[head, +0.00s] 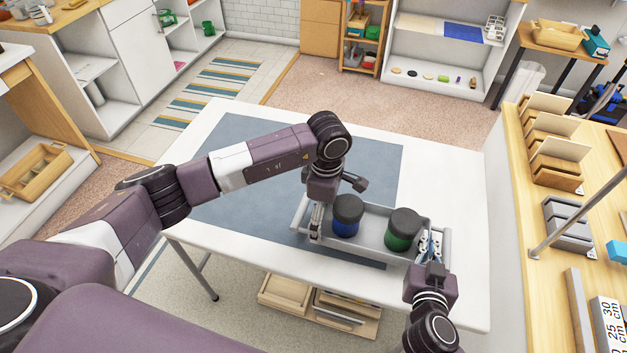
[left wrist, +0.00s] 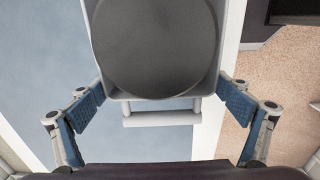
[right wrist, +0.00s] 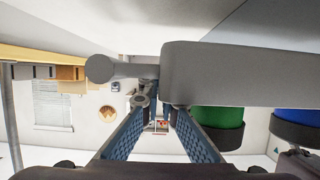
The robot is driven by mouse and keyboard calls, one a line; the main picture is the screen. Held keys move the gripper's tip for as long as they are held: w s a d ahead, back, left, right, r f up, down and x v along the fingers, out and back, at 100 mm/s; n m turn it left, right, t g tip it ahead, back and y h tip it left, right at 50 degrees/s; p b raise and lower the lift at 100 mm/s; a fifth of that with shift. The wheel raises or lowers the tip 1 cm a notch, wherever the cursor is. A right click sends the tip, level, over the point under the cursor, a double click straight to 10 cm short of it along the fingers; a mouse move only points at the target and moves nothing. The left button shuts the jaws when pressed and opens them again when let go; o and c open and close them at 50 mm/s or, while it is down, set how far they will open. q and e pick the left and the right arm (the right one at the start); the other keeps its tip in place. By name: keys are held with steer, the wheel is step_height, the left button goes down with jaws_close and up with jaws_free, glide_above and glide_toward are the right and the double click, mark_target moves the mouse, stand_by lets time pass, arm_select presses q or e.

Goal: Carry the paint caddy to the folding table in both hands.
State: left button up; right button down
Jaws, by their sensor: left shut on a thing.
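The paint caddy (head: 372,243) is a light grey tray with a bar handle at each end. It holds a blue jar (head: 345,227) and a green jar (head: 398,240), both dark-lidded and upright. It is at the white folding table's (head: 455,190) front right, partly over the blue-grey mat; I cannot tell whether it rests there. My left gripper (head: 316,218) is shut on its left end; in the left wrist view (left wrist: 163,105) the fingers flank that end. My right gripper (head: 430,243) is at the right end, fingers apart by the handle (right wrist: 135,70).
A wooden counter (head: 540,290) with card holders, grey trays and a metal post runs along the right. Wooden trays (head: 320,305) sit below the table's front edge. The table's back and left are clear. Shelves (head: 440,60) stand beyond.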

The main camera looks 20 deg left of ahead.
mark_target(324, 221)
arm_select(q)
steer(key=shift+s+a+f, duration=0.1)
steer(key=shift+f, duration=0.05)
arm_select(e)
steer(key=shift+w+d, duration=0.1)
steer(key=shift+w, duration=0.05)
arm_select(q)
steer(key=shift+f+b, duration=2.45)
steer(key=shift+b, duration=0.1)
arm_select(e)
steer(key=shift+f, duration=2.4)
arm_select(q)
steer(key=o, duration=1.2)
steer(key=shift+r, duration=0.1)
steer(key=shift+c, duration=0.2)
arm_select(e)
steer(key=c, duration=2.5)
jaws_free()
steer(key=shift+o, duration=1.7)
arm_select(q)
steer(key=shift+r, duration=0.1)
